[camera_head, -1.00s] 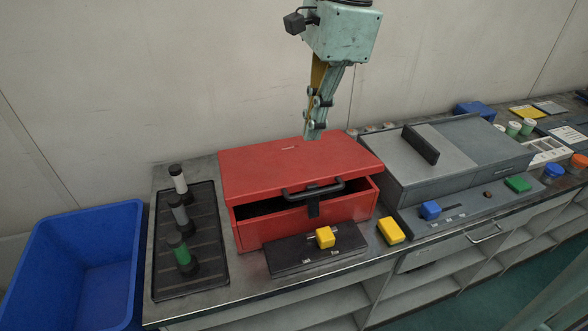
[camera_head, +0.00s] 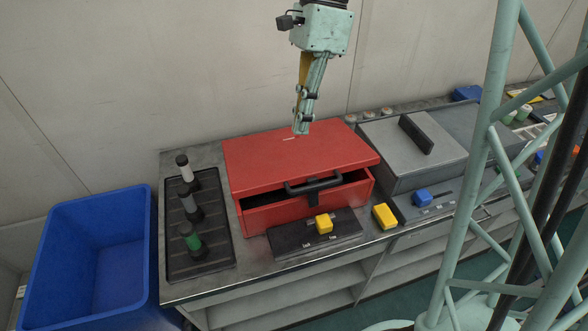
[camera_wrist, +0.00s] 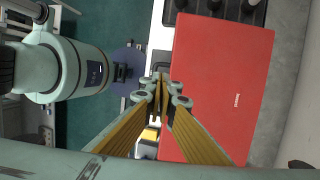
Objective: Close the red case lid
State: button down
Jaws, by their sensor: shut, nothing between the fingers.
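The red case (camera_head: 270,218) sits on the bench. Its red lid (camera_head: 285,158) is tilted over it, with a dark gap along the front below the lid's edge. A black handle (camera_head: 313,185) is on the lid's front. My gripper (camera_head: 300,130) is shut and empty, pointing down above the back part of the lid, apart from it as far as I can tell. In the wrist view the lid (camera_wrist: 222,80) fills the right middle, and my gripper's fingers (camera_wrist: 162,88) are together near its left edge.
A black tray (camera_head: 175,265) with several dark-based cylinders stands left of the case, and a blue bin (camera_head: 90,200) further left. A black block with a yellow knob (camera_head: 324,223) is in front. A yellow block (camera_head: 385,216) and a grey box (camera_head: 385,150) stand right.

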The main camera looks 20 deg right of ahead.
aim_at(290, 187)
jog(key=shift+f, duration=0.2)
dwell(0.4)
jog(key=shift+b+x, duration=0.6)
jog(key=shift+x, duration=6.2)
jog(key=shift+a, duration=0.1)
jog(key=shift+f, duration=0.1)
jog(key=d+b+x, duration=0.1)
jog(key=b+x, duration=0.2)
jog(key=x, duration=0.5)
jog(key=shift+s+d+b, duration=0.25)
jog(key=shift+d+b, duration=0.05)
jog(key=shift+d, duration=0.2)
jog(key=shift+f, duration=0.2)
jog(key=shift+r, duration=0.15)
